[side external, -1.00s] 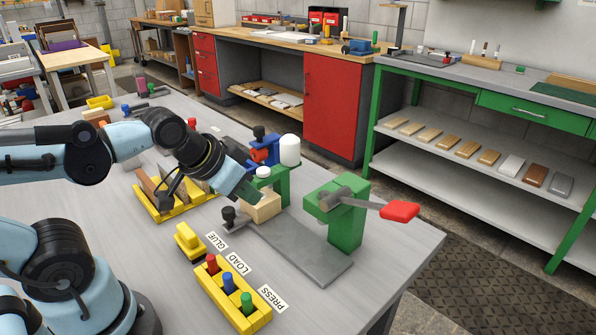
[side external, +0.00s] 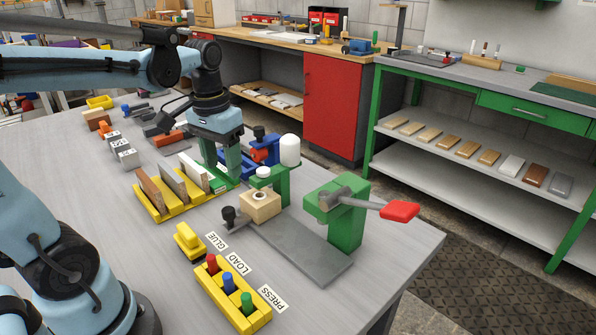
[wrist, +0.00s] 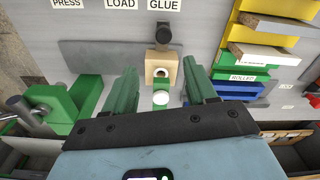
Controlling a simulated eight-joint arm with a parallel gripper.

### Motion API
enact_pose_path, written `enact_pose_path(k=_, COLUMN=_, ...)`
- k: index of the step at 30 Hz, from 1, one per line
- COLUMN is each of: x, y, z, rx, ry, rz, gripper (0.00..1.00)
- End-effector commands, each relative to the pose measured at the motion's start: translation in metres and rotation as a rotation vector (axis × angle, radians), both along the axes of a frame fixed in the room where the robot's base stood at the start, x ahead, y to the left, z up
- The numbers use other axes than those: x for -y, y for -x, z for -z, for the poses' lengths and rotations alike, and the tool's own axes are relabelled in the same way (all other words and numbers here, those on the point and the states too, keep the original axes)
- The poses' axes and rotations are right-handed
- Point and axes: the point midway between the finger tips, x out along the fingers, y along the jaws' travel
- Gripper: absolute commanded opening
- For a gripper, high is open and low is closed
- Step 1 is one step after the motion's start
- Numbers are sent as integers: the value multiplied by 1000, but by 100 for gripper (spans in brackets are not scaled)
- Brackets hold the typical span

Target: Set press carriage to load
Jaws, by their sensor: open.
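The press carriage (side external: 261,206) is a pale wooden block with a round hole, on a grey rail plate (side external: 305,252). Its black knob (side external: 230,216) is in line with the GLUE label (side external: 217,241); in the wrist view the knob (wrist: 163,36) also lines up with GLUE (wrist: 165,5). The LOAD label (side external: 238,263) and PRESS label (side external: 273,299) lie further along. My gripper (side external: 222,168) points down behind the carriage, apart from it. In the wrist view my gripper (wrist: 159,70) is open and empty.
A green stand with a white bottle (side external: 290,150) rises beside the carriage. A green press with a red-handled lever (side external: 400,211) stands at the rail's far end. A yellow rack of boards (side external: 165,210) and a yellow holder with coloured pegs (side external: 252,318) are nearby.

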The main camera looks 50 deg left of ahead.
Motion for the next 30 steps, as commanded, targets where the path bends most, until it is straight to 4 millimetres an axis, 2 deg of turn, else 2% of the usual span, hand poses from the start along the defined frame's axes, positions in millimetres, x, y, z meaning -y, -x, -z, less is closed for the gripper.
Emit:
enact_pose_path(k=3, x=-7, y=0, z=-2, rx=-42, ry=12, rz=-19, gripper=56)
enact_pose_path(k=8, x=-8, y=0, z=5, rx=-52, ry=16, rz=-22, gripper=56)
enact_pose_path(k=30, x=-8, y=1, z=97, rx=-49, ry=15, rz=-21, gripper=56)
